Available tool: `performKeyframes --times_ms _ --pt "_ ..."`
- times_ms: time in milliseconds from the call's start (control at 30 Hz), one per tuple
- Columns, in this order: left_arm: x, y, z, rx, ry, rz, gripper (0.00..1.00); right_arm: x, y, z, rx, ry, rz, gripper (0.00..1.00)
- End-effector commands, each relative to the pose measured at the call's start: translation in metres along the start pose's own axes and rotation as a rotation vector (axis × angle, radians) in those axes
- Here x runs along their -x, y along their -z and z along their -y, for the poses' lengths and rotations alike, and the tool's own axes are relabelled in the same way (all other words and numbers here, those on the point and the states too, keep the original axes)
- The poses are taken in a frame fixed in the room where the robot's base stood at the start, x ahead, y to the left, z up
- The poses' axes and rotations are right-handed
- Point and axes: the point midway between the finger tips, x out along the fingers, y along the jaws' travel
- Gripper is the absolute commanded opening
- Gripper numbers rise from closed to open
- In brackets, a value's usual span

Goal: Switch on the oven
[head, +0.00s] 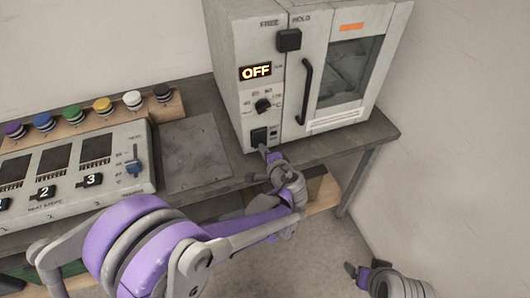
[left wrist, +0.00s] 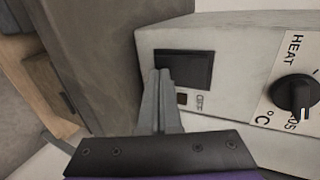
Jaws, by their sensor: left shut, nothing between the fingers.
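The oven (head: 238,110) is a pale grey box on the right end of the bench, with a lit display (head: 256,71) reading "OFF". A dark square switch (head: 258,136) sits low on its front panel; it also shows in the left wrist view (left wrist: 190,68). In the left wrist view, the shut fingers (left wrist: 160,78) cover part of the switch. My right gripper (head: 357,270) is at the lower right, away from the oven.
A round knob (head: 263,105) is above the switch, and a black door handle (head: 305,90) is to its right. A bare metal plate (head: 195,155) lies between.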

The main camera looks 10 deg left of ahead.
Motion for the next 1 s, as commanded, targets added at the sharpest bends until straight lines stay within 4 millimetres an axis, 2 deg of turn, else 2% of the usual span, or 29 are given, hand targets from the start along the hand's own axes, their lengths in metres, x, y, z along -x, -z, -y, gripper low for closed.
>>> performKeyframes --times_ms 167,267,533,1000 --pt "-0.001 0.000 0.000 0.000 0.000 0.000 0.00 -0.001 0.000 0.000 0.000 0.000 0.000 0.85" --pt "-0.007 0.000 -0.001 0.000 0.000 0.001 0.00 -0.004 -0.003 0.000 0.000 0.000 0.002 0.85" --pt "-0.005 0.000 0.001 0.000 0.000 0.000 0.00 -0.002 -0.001 0.000 0.000 0.000 0.001 0.85" --pt "0.001 0.000 0.016 -0.001 0.002 0.000 0.00 0.007 0.005 0.000 0.000 0.000 -0.003 0.85"
